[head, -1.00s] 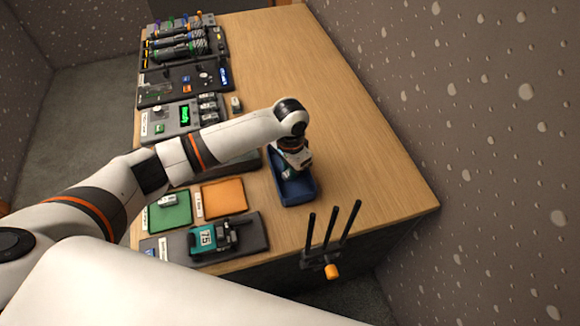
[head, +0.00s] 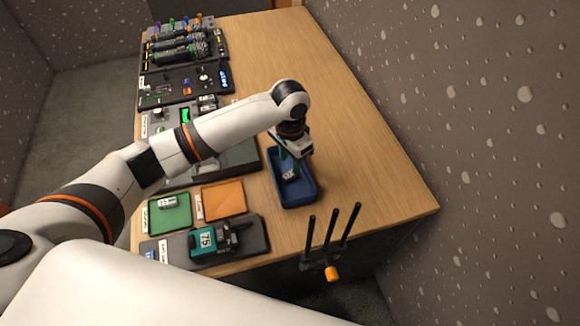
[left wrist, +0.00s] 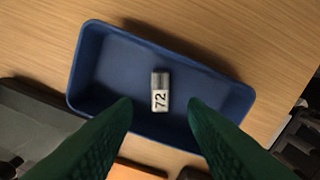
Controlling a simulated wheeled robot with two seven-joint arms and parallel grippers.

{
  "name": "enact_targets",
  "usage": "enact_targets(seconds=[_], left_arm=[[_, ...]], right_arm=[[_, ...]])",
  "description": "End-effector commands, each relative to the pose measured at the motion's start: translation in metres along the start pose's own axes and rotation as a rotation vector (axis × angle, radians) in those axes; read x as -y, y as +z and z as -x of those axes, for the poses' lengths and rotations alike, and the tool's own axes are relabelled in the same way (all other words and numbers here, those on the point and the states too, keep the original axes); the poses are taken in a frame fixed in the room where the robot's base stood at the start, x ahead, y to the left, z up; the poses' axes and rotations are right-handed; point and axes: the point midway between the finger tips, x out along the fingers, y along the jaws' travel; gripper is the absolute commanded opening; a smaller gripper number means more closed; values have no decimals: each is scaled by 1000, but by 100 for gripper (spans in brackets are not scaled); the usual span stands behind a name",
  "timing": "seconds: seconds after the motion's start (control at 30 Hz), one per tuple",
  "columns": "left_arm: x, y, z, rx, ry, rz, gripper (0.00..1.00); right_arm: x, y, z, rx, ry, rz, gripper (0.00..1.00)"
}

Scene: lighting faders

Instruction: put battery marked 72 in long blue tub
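The battery marked 72 (left wrist: 160,91) lies on the floor of the long blue tub (left wrist: 90,55) in the left wrist view. It is grey with a white label. My left gripper (left wrist: 160,106) is open above the tub, with its green fingers apart on either side and clear of the battery. In the head view the left gripper (head: 291,164) hangs over the tub (head: 297,199) and hides part of its inside. My right gripper is not in view.
A teal device marked 75 (head: 206,242) sits on a dark tray at the table's front. Green (head: 170,215) and orange (head: 223,200) trays lie behind it. A rack with black prongs (head: 328,240) stands at the table's right front edge. The table right of the tub is clear.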

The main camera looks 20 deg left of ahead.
Motion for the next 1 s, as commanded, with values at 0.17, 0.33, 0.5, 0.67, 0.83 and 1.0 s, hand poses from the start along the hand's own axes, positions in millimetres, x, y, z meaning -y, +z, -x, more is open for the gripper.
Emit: enact_targets(seconds=[0.17, 0.33, 0.5, 0.67, 0.83, 1.0], left_arm=[[0, 0, 38, 3, 1, -2, 39], [0, 0, 60, 1, 0, 0, 39], [0, 0, 67, -2, -1, -1, 39], [0, 0, 67, -2, -1, 0, 39], [0, 0, 67, -2, -1, -1, 39], [0, 0, 67, -2, -1, -1, 39]], right_arm=[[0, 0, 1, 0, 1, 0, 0], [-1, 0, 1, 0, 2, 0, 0], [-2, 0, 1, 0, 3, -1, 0], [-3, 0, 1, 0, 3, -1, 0], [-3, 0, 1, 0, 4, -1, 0], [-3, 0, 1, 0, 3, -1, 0]])
